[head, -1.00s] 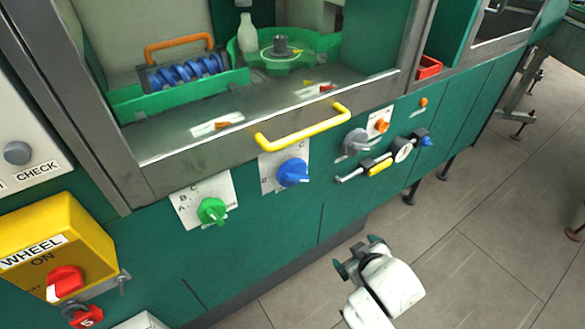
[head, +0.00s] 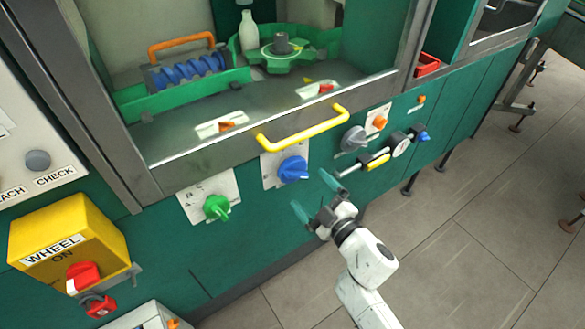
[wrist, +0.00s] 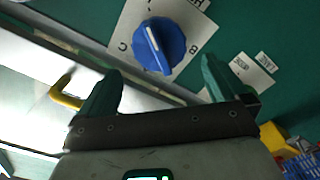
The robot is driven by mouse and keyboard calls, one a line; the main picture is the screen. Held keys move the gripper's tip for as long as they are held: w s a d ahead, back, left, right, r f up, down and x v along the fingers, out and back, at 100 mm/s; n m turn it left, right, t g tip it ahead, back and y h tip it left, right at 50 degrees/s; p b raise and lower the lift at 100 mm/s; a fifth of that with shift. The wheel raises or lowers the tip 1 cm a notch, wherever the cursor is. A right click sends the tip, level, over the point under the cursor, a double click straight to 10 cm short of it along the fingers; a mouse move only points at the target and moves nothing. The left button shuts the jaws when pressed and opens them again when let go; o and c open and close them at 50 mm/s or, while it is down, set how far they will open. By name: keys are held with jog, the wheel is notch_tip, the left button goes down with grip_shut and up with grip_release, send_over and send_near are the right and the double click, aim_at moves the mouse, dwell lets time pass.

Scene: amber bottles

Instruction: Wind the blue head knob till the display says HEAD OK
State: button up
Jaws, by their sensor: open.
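The blue head knob (head: 293,169) sits on a white plate (head: 270,174) on the green front panel, below the yellow handle. In the wrist view the blue knob (wrist: 158,45) lies ahead of the jaws, with letters C and B on the plate beside it. My gripper (head: 315,193) is open and empty, with green fingers spread, just below and right of the knob in the head view. In the wrist view the fingers (wrist: 157,88) stand apart and do not touch the knob. I cannot make out a display reading HEAD OK.
A green knob (head: 216,207) is left of the blue one. A grey knob (head: 354,139) and a gauge (head: 399,145) are to the right. The yellow handle (head: 304,128) juts out above. A yellow WHEEL box (head: 68,245) stands at lower left.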

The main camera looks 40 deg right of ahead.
aim_at(298, 177)
jog(key=w, duration=0.9)
jog(key=shift+d, duration=0.35)
jog(key=c, duration=0.7)
